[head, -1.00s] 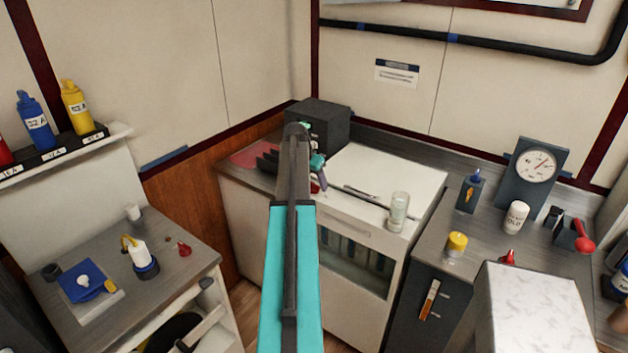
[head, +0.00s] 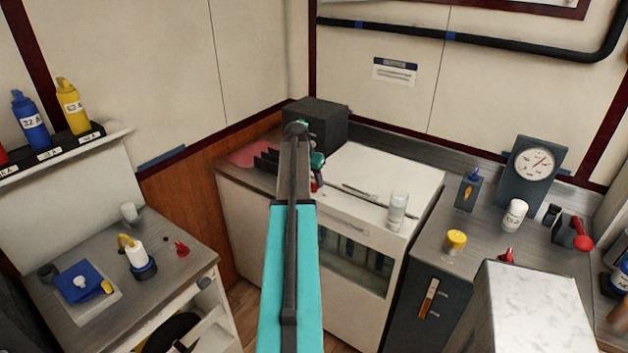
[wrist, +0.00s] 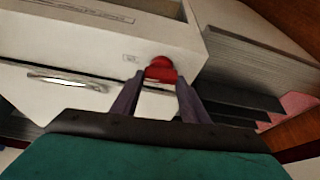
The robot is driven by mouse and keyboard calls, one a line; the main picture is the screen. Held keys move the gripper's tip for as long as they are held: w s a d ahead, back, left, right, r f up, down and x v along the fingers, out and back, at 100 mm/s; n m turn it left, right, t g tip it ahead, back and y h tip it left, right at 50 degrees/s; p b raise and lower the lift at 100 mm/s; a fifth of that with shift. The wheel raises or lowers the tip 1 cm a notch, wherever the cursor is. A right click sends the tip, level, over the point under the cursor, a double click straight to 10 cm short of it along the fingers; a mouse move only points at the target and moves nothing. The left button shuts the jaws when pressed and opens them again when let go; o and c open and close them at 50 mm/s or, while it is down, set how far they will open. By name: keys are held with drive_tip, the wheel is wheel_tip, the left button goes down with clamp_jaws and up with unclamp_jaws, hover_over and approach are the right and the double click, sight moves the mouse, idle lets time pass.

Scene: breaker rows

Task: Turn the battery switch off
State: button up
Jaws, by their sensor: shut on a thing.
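A red knob (wrist: 161,68) stands out from a pale box face with small printed labels in the wrist view, and I take it for the battery switch. My gripper (wrist: 160,80) has its two purple fingers on either side of the knob and is shut on it. In the head view my gripper (head: 317,172) is low by the left end of the white-topped cabinet (head: 385,172). A bit of red shows just below it there. My arm hides much of that spot, and the knob's markings are too small to read.
A dark box (head: 328,124) stands behind my gripper, with black upright plates (head: 266,158) and a pink mat (head: 250,155) to the left. A thin rod and a clear glass (head: 397,211) are on the white top. The right counter holds a gauge (head: 533,168) and small containers.

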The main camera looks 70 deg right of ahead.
drive_tip(key=n, duration=0.1)
drive_tip(key=n+t+b, duration=0.1)
drive_tip(key=n, duration=0.2)
drive_tip(key=shift+s+a+f+n+t, duration=0.15)
drive_tip(key=shift+s+a+n+t, duration=0.1)
drive_tip(key=shift+s+n+t, duration=0.15)
drive_tip(key=n+t+y+b, duration=0.1)
drive_tip(key=n, duration=0.2)
drive_tip(key=shift+s+d+n, duration=0.1)
drive_tip(key=shift+n, duration=0.3)
drive_tip(key=n+b, duration=0.1)
drive_tip(key=n, duration=0.1)
drive_tip(key=n+t+y+b, duration=0.1)
drive_tip(key=n, duration=0.1)
drive_tip(key=shift+s+d+n, duration=0.1)
drive_tip(key=shift+d+n, duration=0.1)
drive_tip(key=shift+n, duration=0.1)
drive_tip(key=shift+s+n+t+y+b, duration=0.1)
drive_tip(key=shift+n+t+y+b, duration=0.5)
drive_tip(key=shift+n, duration=1.2)
drive_tip(key=o, duration=1.1)
drive_tip(key=shift+r, duration=0.2)
drive_tip(key=shift+c, duration=0.2)
